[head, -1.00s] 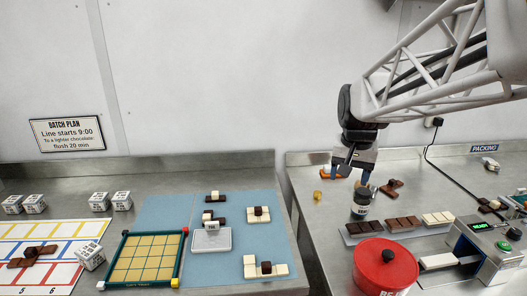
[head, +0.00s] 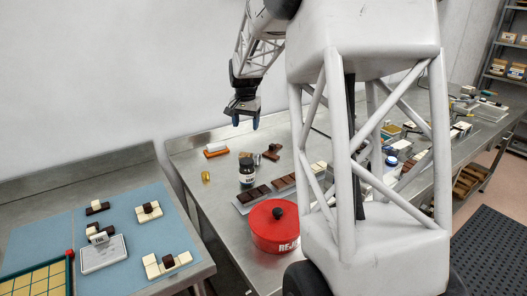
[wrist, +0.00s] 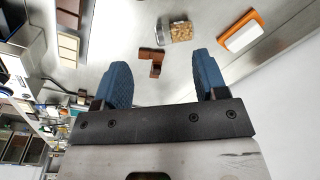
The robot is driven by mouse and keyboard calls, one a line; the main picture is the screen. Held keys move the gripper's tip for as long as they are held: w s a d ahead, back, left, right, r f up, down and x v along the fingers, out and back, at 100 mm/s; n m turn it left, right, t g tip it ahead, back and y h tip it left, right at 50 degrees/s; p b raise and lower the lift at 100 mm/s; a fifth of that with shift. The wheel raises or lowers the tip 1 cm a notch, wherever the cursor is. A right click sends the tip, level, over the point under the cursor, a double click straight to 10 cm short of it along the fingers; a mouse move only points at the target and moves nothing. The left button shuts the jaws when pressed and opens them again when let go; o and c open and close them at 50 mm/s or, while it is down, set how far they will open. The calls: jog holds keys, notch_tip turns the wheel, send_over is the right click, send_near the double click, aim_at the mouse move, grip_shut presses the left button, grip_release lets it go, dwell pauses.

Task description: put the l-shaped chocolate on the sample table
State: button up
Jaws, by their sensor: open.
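A brown L-shaped chocolate (head: 272,152) lies on the steel table behind and right of a dark labelled jar (head: 247,174). In the wrist view the L-shaped chocolate (wrist: 150,60) lies on the table below, between the lines of the two fingers and apart from them. My gripper (head: 246,122) is open and empty, in the air above the back of this table, up and left of the chocolate. No label in view names a sample table, so I cannot tell which surface it is.
An orange-and-white block (head: 215,151) and a small yellow piece (head: 206,177) lie near the jar. A red pot (head: 274,230) stands in front of a dark chocolate bar (head: 258,193). A blue mat (head: 120,206) on the left table holds several chocolate pieces. My arm hides the middle right.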

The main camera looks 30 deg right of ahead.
jog(key=w+d+f+m, duration=0.2)
jog(key=w+d+f, duration=0.45)
jog(key=d, duration=0.35)
jog(key=m, duration=0.2)
send_over(272, 145)
jog(key=shift+g, duration=0.4)
notch_tip(272, 145, down, 6)
jog(key=shift+w+d+f, duration=0.1)
jog(key=shift+d+f, duration=0.05)
jog(key=shift+f, duration=0.05)
jog(key=shift+f, duration=0.1)
jog(key=shift+f, duration=1.15)
jog(key=shift+f, duration=0.15)
jog(key=shift+f, duration=2.45)
